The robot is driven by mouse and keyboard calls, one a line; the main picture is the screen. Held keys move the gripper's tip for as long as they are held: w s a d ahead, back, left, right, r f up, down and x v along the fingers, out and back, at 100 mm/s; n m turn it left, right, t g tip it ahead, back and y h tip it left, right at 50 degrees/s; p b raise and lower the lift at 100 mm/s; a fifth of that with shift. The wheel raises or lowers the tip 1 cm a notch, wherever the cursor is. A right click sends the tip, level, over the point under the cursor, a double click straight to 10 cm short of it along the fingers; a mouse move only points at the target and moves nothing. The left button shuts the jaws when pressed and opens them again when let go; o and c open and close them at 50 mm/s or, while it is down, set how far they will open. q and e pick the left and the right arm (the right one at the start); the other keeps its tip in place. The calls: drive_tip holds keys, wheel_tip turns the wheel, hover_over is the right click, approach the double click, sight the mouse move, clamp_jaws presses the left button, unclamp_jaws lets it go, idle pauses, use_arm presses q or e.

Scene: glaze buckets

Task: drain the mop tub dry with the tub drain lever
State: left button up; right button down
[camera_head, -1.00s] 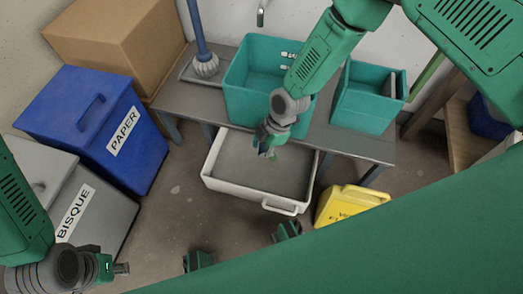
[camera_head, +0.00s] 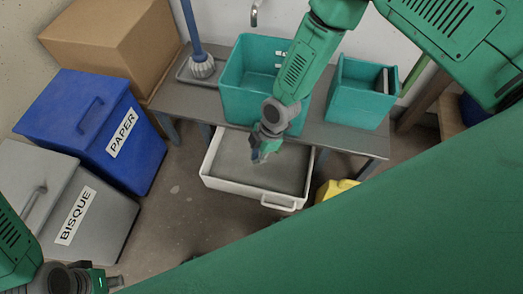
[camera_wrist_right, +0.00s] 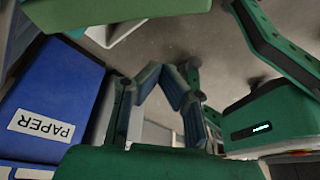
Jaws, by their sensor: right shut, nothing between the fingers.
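A large teal tub (camera_head: 237,100) stands on the grey bench in the head view, below a tap. A smaller teal tub (camera_head: 357,105) stands right of it. I cannot tell which is the mop tub, and no drain lever can be made out. A white tray-like tub (camera_head: 228,188) with a grey inside sits low at the bench front. My right gripper (camera_head: 261,157) is shut and empty, in front of the large teal tub and over the white tub. In the right wrist view its fingers (camera_wrist_right: 172,82) point away. My left gripper (camera_head: 115,283) is at the bottom left, its fingers unclear.
Blue PAPER bin (camera_head: 95,128), grey BISQUE bin (camera_head: 95,210) and cardboard box (camera_head: 120,45) fill the left. A yellow object (camera_head: 335,188) is partly hidden. Floor between shows clear.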

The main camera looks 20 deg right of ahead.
drive_tip(key=w+p+v, duration=0.2)
drive_tip(key=p+v, duration=0.1)
drive_tip(key=v, duration=0.7)
drive_tip(key=w+a+f+m+t+h, duration=0.2)
drive_tip(key=w+a+m+t, duration=0.3)
drive_tip(key=m, duration=0.4)
drive_tip(key=w+a+f+m+t+h, duration=0.1)
drive_tip(key=w+a+m+t, duration=0.25)
drive_tip(key=a+m, duration=0.5)
drive_tip(key=s+d+m+g+h, duration=0.3)
drive_tip(key=s+m+g+h, duration=0.2)
drive_tip(key=s+m+h, duration=0.75)
drive_tip(key=w+d+f+m+y+b, duration=0.2)
drive_tip(key=d+f, duration=0.4)
drive_tip(key=d, duration=0.4)
drive_tip(key=shift+w+f+y+b, duration=0.3)
drive_tip(key=shift+w+b, duration=0.3)
drive_tip(key=shift+b, duration=0.6)
